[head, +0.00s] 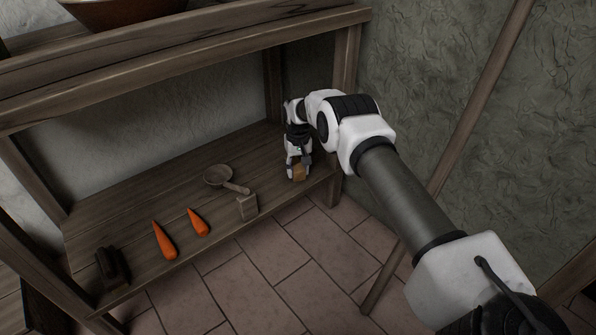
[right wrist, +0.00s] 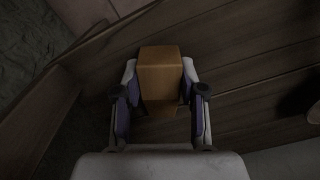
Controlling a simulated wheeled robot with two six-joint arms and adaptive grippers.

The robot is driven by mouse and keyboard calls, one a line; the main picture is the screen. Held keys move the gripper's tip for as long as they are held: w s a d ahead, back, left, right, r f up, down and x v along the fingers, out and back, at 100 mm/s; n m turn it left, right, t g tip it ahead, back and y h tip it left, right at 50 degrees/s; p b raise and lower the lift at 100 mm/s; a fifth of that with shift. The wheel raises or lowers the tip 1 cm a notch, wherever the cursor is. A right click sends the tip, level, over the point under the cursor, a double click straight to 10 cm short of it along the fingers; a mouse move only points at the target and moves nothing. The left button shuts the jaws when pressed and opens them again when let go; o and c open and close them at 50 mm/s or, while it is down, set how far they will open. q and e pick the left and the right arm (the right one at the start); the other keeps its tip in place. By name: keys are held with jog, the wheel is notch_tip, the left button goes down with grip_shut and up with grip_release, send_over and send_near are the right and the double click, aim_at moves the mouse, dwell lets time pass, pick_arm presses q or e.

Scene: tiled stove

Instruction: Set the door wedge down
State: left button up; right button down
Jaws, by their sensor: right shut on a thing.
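The door wedge (head: 299,172) is a small tan wooden block. It also shows in the right wrist view (right wrist: 161,75), between the two fingers. My right gripper (head: 298,170) is shut on it at the right end of the lower wooden shelf (head: 150,215), near the front edge. In the right wrist view my right gripper (right wrist: 160,95) has a finger on each side of the wedge. I cannot tell whether the wedge touches the shelf boards. My left gripper is not in view.
On the shelf lie a ladle (head: 220,178), a small greyish wooden block (head: 247,207), two carrots (head: 164,241) (head: 198,222) and a dark brush-like object (head: 111,265). A shelf post (head: 345,60) stands right behind my gripper. The upper shelf (head: 190,55) hangs overhead. A slanted pole (head: 470,110) stands at the right.

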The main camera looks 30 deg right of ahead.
jog(key=shift+f, duration=0.2)
jog(key=c, duration=0.7)
grip_release()
jog(key=shift+o, duration=0.2)
